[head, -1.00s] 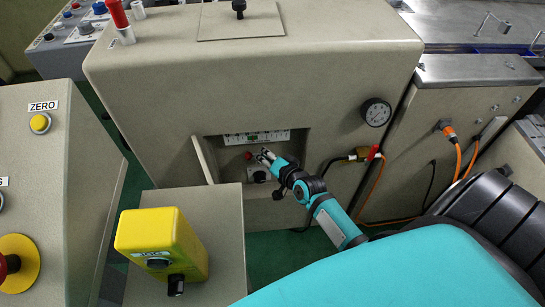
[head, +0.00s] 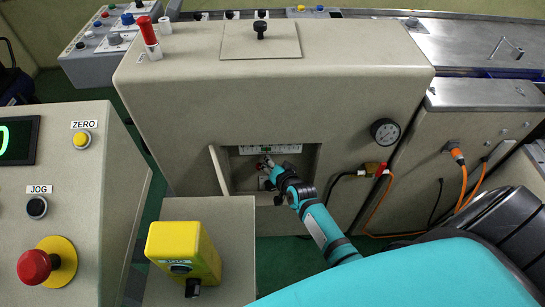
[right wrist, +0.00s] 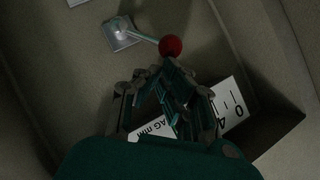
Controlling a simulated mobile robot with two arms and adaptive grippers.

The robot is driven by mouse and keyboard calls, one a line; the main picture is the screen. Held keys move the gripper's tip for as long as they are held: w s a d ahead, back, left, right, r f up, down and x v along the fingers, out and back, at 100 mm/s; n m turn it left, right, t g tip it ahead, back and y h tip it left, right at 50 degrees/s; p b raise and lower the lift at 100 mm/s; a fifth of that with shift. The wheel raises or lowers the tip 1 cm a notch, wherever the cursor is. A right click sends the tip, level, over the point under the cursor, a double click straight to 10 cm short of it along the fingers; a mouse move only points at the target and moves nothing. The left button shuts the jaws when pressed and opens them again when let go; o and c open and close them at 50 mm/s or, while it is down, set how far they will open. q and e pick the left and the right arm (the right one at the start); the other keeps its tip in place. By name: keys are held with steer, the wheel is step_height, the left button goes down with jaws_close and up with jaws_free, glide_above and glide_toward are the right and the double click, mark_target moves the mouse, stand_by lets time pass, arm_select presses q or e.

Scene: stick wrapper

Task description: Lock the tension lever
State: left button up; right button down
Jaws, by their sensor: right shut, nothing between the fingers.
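The tension lever shows in the right wrist view as a thin metal rod with a red ball knob (right wrist: 171,46), fixed to a small metal plate (right wrist: 122,33). It sits in the open recess (head: 303,165) of the beige machine. In the head view my right gripper (head: 266,163) reaches into this recess and mostly covers the lever. In the right wrist view the gripper (right wrist: 163,76) is shut and empty. Its fingertips are close to the red knob; whether they touch it I cannot tell. My left gripper is not in view.
A flap (head: 219,170) stands open at the recess's left side. A white scale strip (head: 270,149) runs along the recess's top. A yellow box (head: 180,247) stands on a pedestal in front. A gauge (head: 385,131) and orange cable (head: 383,205) are to the right.

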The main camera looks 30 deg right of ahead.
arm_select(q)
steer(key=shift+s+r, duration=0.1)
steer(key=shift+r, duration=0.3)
arm_select(e)
steer(key=shift+w+a+f, duration=0.15)
steer(key=shift+w+a, duration=0.05)
steer(key=shift+a, duration=0.25)
steer(key=shift+d, duration=0.1)
